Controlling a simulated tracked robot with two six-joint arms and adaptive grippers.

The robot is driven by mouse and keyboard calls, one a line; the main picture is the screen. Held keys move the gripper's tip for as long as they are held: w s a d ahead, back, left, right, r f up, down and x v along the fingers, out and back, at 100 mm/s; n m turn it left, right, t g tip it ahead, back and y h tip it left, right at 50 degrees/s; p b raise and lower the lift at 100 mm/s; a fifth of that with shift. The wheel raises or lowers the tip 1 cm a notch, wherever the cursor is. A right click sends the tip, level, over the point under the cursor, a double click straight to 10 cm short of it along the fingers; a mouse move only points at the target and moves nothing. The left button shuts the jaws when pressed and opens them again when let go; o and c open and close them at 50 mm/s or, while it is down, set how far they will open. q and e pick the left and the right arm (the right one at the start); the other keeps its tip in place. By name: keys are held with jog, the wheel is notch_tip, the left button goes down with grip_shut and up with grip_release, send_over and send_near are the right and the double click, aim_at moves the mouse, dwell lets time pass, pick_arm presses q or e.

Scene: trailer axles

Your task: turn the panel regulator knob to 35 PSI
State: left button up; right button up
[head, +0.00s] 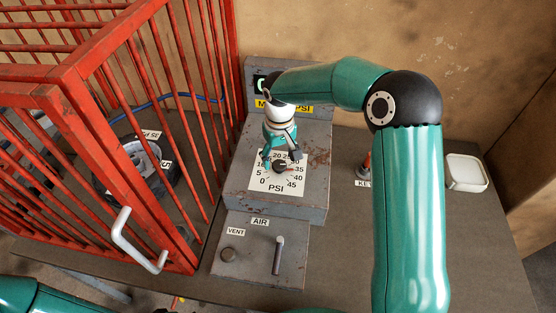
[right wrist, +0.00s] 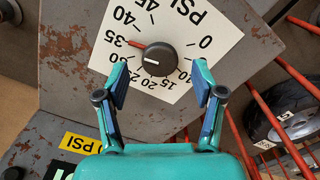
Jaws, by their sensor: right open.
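The round dark regulator knob (right wrist: 160,58) sits on a white PSI dial (right wrist: 190,25) on the grey panel box; in the head view the knob (head: 280,166) shows just below my right gripper. A red mark by the knob lies at 35. A short white line on the knob's face points left, roughly toward 30. My right gripper (right wrist: 161,80) is open, its two fingers apart on either side of the knob's near side; I cannot tell whether they touch it. It also shows in the head view (head: 282,156). My left gripper is out of view.
A red barred cage (head: 130,110) with a white handle (head: 135,245) stands left of the panel. A white square dish (head: 466,172) lies to the right on the table.

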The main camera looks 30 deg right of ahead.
aim_at(279, 164)
jog(key=shift+f, duration=1.1)
jog(key=c, duration=1.1)
jog(key=shift+n+b, duration=0.3)
jog(key=shift+b, duration=0.05)
jog(key=shift+c, duration=0.2)
jog(key=o, duration=1.1)
jog(key=shift+o, duration=0.2)
jog(key=shift+r, duration=0.15)
notch_tip(279, 164, up, 12)
